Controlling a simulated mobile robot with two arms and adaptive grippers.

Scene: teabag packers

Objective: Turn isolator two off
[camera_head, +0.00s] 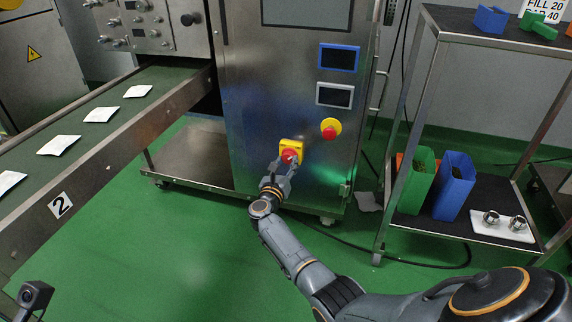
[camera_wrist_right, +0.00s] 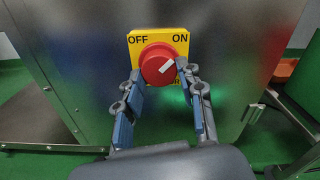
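The isolator is a red rotary knob (camera_wrist_right: 158,65) on a yellow plate (camera_wrist_right: 143,38) marked OFF at left and ON at right. Its white pointer is tilted up and to the right, towards ON. In the head view the isolator (camera_head: 290,155) is low on the front of a steel cabinet. My right gripper (camera_wrist_right: 160,82) is open, with one finger on each side of the knob's lower part. I cannot tell whether the fingers touch it. In the head view my right gripper (camera_head: 284,166) partly covers the plate. My left gripper is not in view.
A red button on a yellow disc (camera_head: 331,129) is up and right of the isolator. A conveyor labelled 2 (camera_head: 60,205) carries several white packets at left. A shelf rack (camera_head: 480,239) with green and blue bins stands at right.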

